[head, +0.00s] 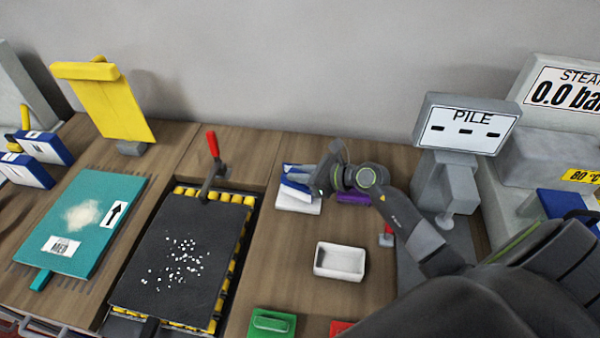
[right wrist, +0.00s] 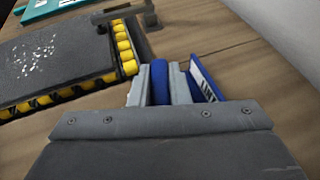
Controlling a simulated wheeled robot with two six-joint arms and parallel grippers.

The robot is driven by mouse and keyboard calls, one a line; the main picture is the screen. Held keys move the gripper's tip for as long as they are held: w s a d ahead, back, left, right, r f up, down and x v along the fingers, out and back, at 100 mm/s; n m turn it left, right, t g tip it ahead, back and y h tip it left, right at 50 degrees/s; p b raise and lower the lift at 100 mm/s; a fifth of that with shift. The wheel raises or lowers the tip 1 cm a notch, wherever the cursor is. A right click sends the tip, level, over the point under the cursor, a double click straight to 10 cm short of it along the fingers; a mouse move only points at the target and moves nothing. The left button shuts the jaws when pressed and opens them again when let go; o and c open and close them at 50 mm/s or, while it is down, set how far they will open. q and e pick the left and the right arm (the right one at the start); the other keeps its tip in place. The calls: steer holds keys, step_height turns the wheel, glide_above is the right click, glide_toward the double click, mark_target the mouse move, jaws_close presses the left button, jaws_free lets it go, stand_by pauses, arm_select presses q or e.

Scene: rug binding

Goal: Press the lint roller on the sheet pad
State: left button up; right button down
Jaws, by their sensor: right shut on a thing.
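My right gripper (head: 312,188) is at the centre right of the head view, over the back part of the table. In the right wrist view its two grey fingers (right wrist: 160,85) are closed on a blue bar, which I take as the lint roller (right wrist: 160,80). Some blue of the lint roller (head: 294,187) shows beside the gripper in the head view. The white sheet pad (head: 298,207) lies directly below. I cannot tell whether the roller touches it. A blue plate with white lettering (right wrist: 205,82) stands just right of the fingers. My left gripper is not in view.
A dark mat with white specks (head: 165,290) lies on yellow rollers, with a red-handled lever (head: 211,150) at its back. A white tray (head: 340,273) stands in front of my right gripper. A grey PILE gauge (head: 465,130) stands to the right. A teal board (head: 110,215) lies left.

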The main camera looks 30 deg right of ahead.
step_height(320, 180, up, 7)
steer(key=p, duration=0.6)
stand_by(0.3)
